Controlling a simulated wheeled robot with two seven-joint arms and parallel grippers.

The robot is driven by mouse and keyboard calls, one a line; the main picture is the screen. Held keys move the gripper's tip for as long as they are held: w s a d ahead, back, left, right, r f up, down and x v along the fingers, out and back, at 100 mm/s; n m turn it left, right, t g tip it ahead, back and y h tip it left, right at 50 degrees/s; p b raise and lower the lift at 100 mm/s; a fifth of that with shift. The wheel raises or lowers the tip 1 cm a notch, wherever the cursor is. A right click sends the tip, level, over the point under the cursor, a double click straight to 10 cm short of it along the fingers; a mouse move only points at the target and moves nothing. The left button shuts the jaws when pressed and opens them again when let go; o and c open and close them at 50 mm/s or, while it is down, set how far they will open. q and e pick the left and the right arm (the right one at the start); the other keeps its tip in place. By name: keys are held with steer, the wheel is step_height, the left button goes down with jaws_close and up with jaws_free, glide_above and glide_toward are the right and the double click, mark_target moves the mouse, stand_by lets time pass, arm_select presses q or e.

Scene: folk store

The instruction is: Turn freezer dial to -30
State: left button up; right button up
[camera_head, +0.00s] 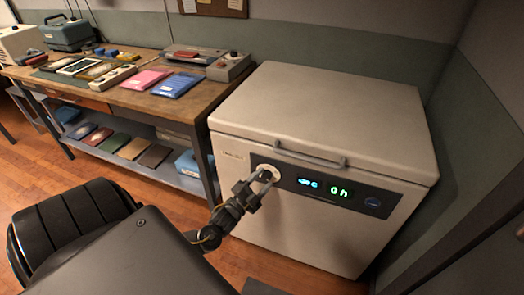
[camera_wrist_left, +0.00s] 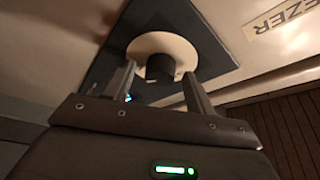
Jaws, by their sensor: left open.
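The white chest freezer (camera_head: 330,113) stands against the back wall with its lid shut. A dark control panel (camera_head: 287,182) runs along its upper front. The freezer dial (camera_head: 267,171) is at the panel's left end, a pale disc with a dark knob; it also shows in the left wrist view (camera_wrist_left: 161,66). The panel display (camera_head: 309,183) glows blue, too blurred to read surely, beside a green readout. My left gripper (camera_head: 266,183) is at the dial. In the left wrist view its open fingers (camera_wrist_left: 160,88) stand either side of the dark knob. Contact cannot be told. My right gripper is out of view.
A wooden workbench (camera_head: 137,98) with folders, tools and boxes stands left of the freezer. Its lower shelf (camera_head: 165,172) holds more items. A dark chair-like shape (camera_head: 65,228) is at the lower left. Wooden floor (camera_head: 240,245) is open before the freezer. A wall closes the right side.

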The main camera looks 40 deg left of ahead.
arm_select(q)
steer(key=s+f, duration=0.2)
steer(key=s, duration=0.8)
steer(key=shift+s, duration=0.3)
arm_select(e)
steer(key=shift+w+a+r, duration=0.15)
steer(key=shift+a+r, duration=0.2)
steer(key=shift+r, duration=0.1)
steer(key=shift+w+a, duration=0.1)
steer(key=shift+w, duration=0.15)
